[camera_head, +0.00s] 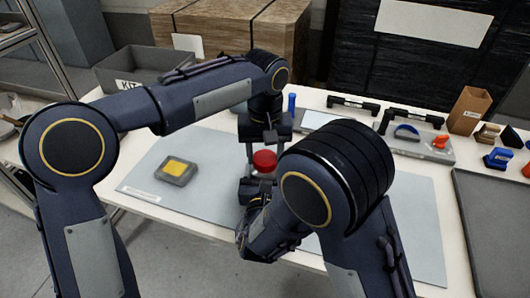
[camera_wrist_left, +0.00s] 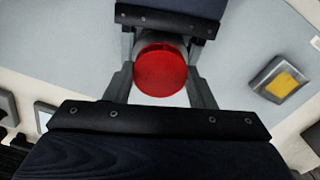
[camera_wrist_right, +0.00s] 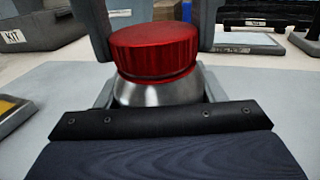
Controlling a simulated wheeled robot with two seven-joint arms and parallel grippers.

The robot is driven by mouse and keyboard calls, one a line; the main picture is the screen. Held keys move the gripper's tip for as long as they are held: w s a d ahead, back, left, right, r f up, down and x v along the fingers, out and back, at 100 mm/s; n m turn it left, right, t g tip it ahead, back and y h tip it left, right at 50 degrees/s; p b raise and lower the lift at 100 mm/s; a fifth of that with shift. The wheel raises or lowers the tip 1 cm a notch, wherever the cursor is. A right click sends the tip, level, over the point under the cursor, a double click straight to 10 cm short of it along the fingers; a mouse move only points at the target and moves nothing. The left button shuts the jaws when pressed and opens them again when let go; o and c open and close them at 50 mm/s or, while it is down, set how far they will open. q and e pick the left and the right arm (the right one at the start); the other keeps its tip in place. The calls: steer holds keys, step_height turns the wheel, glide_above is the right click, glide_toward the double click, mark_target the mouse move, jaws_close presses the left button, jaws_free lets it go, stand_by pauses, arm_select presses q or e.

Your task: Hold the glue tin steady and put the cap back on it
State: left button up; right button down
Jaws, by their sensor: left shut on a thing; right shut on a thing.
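The red ribbed cap (camera_wrist_right: 155,50) is at the top of the silver glue tin (camera_wrist_right: 160,90) in the right wrist view, upright and in line with it. A thin dark band runs between them; I cannot tell if the cap is fully seated. My left gripper (camera_head: 264,148) points down from above and is shut on the cap, which shows round in the left wrist view (camera_wrist_left: 161,72). My right gripper (camera_wrist_right: 157,98) comes in low from the side and is shut on the tin. In the head view the tin is mostly hidden by my grippers.
A grey mat (camera_head: 405,215) covers the table's middle. A grey and yellow pad (camera_head: 177,169) lies on it at left. A grey KIT bin (camera_head: 130,72) stands behind. A cardboard box (camera_head: 469,110), small tools and a dark tray (camera_head: 495,235) fill the right side.

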arm_select(q)
steer(key=m, duration=0.6)
steer(key=shift+m, duration=0.3)
steer(key=m, duration=0.4)
steer(key=shift+m, duration=0.4)
steer(key=o, duration=1.1)
steer(key=shift+r, duration=2.25)
steer(key=shift+c, duration=0.4)
